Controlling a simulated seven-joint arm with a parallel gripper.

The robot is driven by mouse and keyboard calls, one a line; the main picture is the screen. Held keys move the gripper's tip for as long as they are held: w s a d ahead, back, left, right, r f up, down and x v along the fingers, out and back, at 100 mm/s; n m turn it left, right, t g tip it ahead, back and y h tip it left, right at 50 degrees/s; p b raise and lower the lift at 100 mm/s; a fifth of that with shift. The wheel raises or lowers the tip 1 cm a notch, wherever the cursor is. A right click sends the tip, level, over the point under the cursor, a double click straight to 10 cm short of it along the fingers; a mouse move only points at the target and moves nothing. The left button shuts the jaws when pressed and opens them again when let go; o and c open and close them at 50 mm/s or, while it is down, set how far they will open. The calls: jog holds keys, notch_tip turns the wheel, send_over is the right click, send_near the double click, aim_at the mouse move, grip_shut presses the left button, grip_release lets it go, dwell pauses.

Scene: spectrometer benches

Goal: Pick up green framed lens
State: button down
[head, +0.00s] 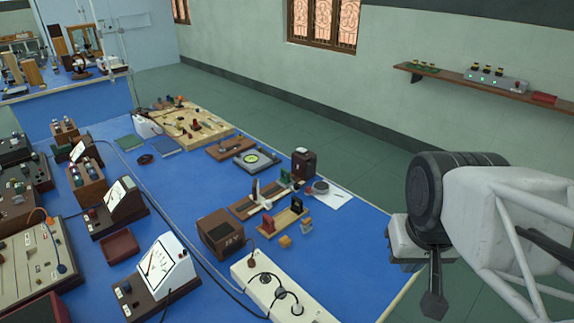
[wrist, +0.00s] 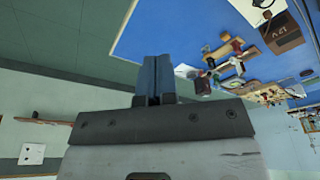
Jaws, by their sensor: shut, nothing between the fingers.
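A red framed piece (head: 268,224) stands at the other end of that bench. Green also shows in the wrist view (wrist: 238,44), small and among other parts. My gripper (head: 433,303) hangs off to the right of the table, well apart from the lens. Its fingers (wrist: 154,75) are together and empty in the wrist view.
A second wooden bench (head: 250,208) lies just behind. Orange blocks (head: 285,241), a brown box (head: 220,233) and a white power strip (head: 268,288) are nearby. The right edge of the blue table (head: 352,225) is mostly clear. A wall shelf (head: 450,76) is at upper right.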

dwell(0.4)
jog(key=c, duration=1)
grip_release()
jog(key=w+a+f+m+t+y, duration=0.1)
jog(key=w+a+f+m+y, duration=0.25)
jog(key=w, duration=0.65)
jog(key=w+a+m+y, duration=0.3)
jog(key=w+a+m, duration=0.25)
jog(key=w, duration=0.55)
jog(key=w+a+f+m+t+y, duration=0.1)
jog(key=w+a+m+y, duration=0.25)
jog(key=w+a, duration=0.45)
jog(key=w+f+m+t, duration=0.3)
jog(key=w+f+m, duration=0.4)
jog(key=w, duration=0.5)
jog(key=w+f+m+t+h, duration=0.1)
jog(key=w+f+m+t, duration=0.2)
jog(key=w+f+m, duration=0.5)
jog(key=w+f, duration=0.3)
jog(key=w, duration=0.2)
jog(key=shift+d, duration=0.4)
jog(key=shift+f+m, duration=0.1)
jog(key=shift+m, duration=0.15)
